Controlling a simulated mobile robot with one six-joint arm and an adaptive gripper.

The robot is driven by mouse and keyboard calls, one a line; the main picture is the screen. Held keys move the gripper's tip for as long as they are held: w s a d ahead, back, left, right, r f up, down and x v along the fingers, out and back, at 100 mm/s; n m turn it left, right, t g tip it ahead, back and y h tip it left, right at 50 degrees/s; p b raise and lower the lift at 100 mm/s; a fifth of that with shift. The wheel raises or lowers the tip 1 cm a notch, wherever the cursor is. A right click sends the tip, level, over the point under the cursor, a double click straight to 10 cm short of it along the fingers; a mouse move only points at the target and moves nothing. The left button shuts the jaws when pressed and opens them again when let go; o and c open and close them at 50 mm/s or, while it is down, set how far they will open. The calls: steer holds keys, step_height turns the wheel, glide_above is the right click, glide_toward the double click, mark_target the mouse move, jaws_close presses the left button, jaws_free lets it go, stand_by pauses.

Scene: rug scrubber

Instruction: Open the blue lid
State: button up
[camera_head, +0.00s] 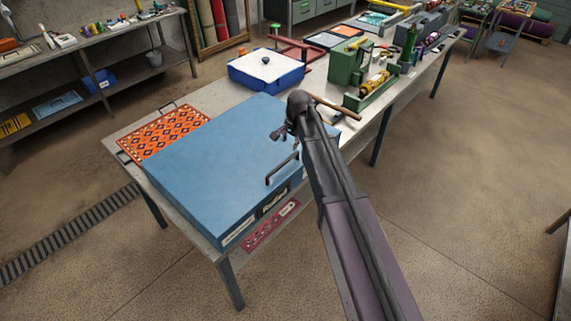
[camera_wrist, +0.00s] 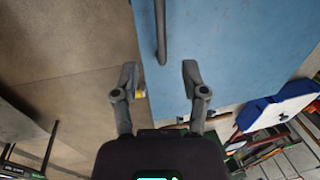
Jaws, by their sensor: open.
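The blue lid (camera_head: 205,150) is a large flat panel lying level over a box on the metal table, and it looks shut. A dark bar handle (camera_head: 283,170) stands at its right front edge. In the wrist view the lid (camera_wrist: 225,45) fills the upper right, and the handle (camera_wrist: 161,35) runs down from the top edge. My gripper (camera_wrist: 159,75) is open and empty. The handle's lower end lies between the line of its two fingers, just ahead of the tips; I cannot tell the height gap. In the head view my gripper (camera_head: 279,133) is small, partly hidden by my wrist, beyond the handle.
An orange patterned rug piece (camera_head: 165,132) lies left of the lid. A blue-and-white box (camera_head: 266,70) stands behind it. A green machine (camera_head: 350,65) and other tools stand farther along the table. Open floor (camera_head: 440,190) lies to the right.

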mark_target(285, 162)
steer(key=shift+w+a+f+b, duration=0.25)
steer(key=shift+a+f+b, duration=0.05)
steer(key=shift+f+b, duration=1.5)
steer(key=shift+w+a+f+b, duration=0.2)
steer(key=shift+a+f+b, duration=0.05)
steer(key=shift+f+b, duration=1.55)
steer(key=shift+w+a+f+b, duration=0.25)
steer(key=shift+a+f+b, duration=0.05)
steer(key=shift+f+b, duration=1.5)
steer(key=shift+f, duration=0.1)
jaws_close()
